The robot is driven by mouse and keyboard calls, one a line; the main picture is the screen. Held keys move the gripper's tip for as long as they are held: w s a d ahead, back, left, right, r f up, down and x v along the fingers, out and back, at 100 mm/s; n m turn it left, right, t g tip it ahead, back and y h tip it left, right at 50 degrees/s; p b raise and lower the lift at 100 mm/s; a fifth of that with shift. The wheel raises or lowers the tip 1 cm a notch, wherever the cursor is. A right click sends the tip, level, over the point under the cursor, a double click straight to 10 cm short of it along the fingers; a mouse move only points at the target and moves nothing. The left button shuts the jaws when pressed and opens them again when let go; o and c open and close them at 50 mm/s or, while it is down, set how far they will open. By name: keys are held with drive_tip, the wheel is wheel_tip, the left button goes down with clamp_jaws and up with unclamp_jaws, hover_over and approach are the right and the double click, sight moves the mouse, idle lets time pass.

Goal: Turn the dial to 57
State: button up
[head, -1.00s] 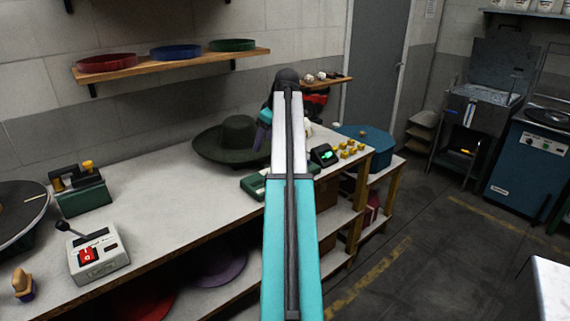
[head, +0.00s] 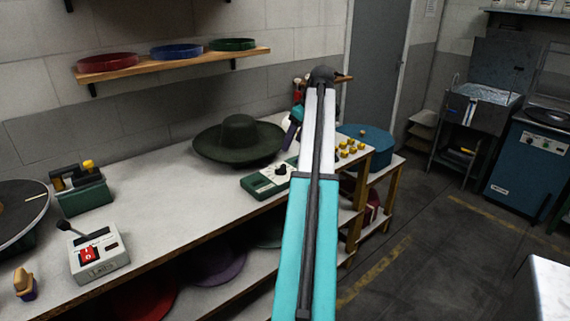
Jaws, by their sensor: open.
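A green box with a pale top panel (head: 263,184) and a small dark knob (head: 281,169) sits near the front edge of the workbench, just left of my arm. The knob looks like a dial, but any numbers on it are too small to read. My gripper (head: 290,135) is above the bench, behind the green box in the picture and right of the dark green hat. It is open, and I see nothing held in it. My arm partly hides it and covers the bench to the right of the box.
A wide dark green hat (head: 238,140) lies on the workbench (head: 170,180). Several yellow pieces (head: 349,146) stand at the bench's right end near a teal round box (head: 362,136). A grey switch box (head: 98,256) is at front left. A wooden shelf (head: 185,62) hangs above.

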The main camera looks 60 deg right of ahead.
sight(282, 166)
drive_tip(key=p+x, duration=0.1)
drive_tip(key=x, duration=1.2)
drive_tip(key=shift+f+p, duration=0.1)
drive_tip(key=shift+p, duration=0.25)
drive_tip(key=c, duration=0.9)
drive_tip(key=shift+d, duration=0.7)
drive_tip(key=shift+c, duration=0.6)
drive_tip(key=shift+a, duration=0.5)
